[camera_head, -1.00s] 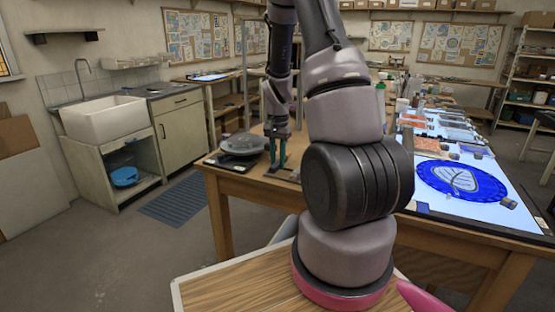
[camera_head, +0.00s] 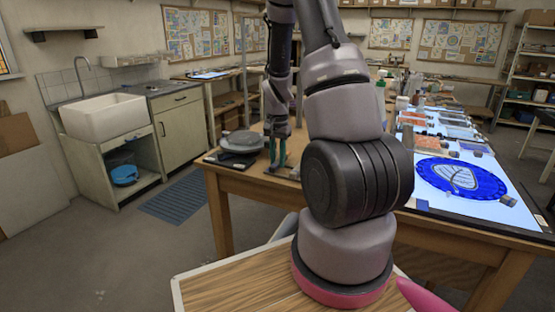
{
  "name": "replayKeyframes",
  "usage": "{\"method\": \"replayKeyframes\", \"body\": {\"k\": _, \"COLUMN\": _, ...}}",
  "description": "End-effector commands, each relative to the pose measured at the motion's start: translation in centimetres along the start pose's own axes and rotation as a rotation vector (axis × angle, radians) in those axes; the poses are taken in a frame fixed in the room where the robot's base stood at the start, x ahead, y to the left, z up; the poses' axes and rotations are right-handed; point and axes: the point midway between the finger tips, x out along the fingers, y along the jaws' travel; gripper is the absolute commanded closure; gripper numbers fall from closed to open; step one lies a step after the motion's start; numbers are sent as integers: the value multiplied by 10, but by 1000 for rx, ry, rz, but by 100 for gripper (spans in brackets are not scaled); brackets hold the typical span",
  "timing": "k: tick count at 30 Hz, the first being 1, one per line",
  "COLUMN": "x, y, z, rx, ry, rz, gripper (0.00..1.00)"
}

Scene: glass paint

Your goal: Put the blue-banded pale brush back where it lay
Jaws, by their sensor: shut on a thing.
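My gripper (camera_head: 277,165) points down over the left end of the wooden worktable (camera_head: 240,180), beside a round grey stack or dish (camera_head: 241,142). Its two teal fingers are close to the tabletop and shut on a thin thing. The blue-banded pale brush cannot be made out at this size; it is taken to be the thing between the fingers. Whether it touches the table cannot be told. A small item lies at the table's edge just right of the fingers, partly hidden by my arm.
My arm hides the middle of the table. To the right, a lit panel (camera_head: 430,205) bears a blue round glass piece with a leaf (camera_head: 462,179) and several coloured trays behind it. A white sink (camera_head: 104,118) stands at the left.

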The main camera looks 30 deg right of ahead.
Motion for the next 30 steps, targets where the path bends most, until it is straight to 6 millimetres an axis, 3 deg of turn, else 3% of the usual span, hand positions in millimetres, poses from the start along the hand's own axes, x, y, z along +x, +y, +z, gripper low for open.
{"method": "replayKeyframes", "body": {"k": 22, "x": 6, "y": 0, "z": 0, "rx": 0, "ry": 0, "rz": 0, "gripper": 100}}
{"method": "replayKeyframes", "body": {"k": 23, "x": 6, "y": 0, "z": 0, "rx": 0, "ry": 1, "rz": -1, "gripper": 62}}
{"method": "replayKeyframes", "body": {"k": 24, "x": 6, "y": 0, "z": 0, "rx": 0, "ry": 1, "rz": -1, "gripper": 47}}
{"method": "replayKeyframes", "body": {"k": 25, "x": 6, "y": 0, "z": 0, "rx": 0, "ry": 0, "rz": -1, "gripper": 38}}
{"method": "replayKeyframes", "body": {"k": 30, "x": 6, "y": 0, "z": 0, "rx": 0, "ry": 0, "rz": 0, "gripper": 38}}
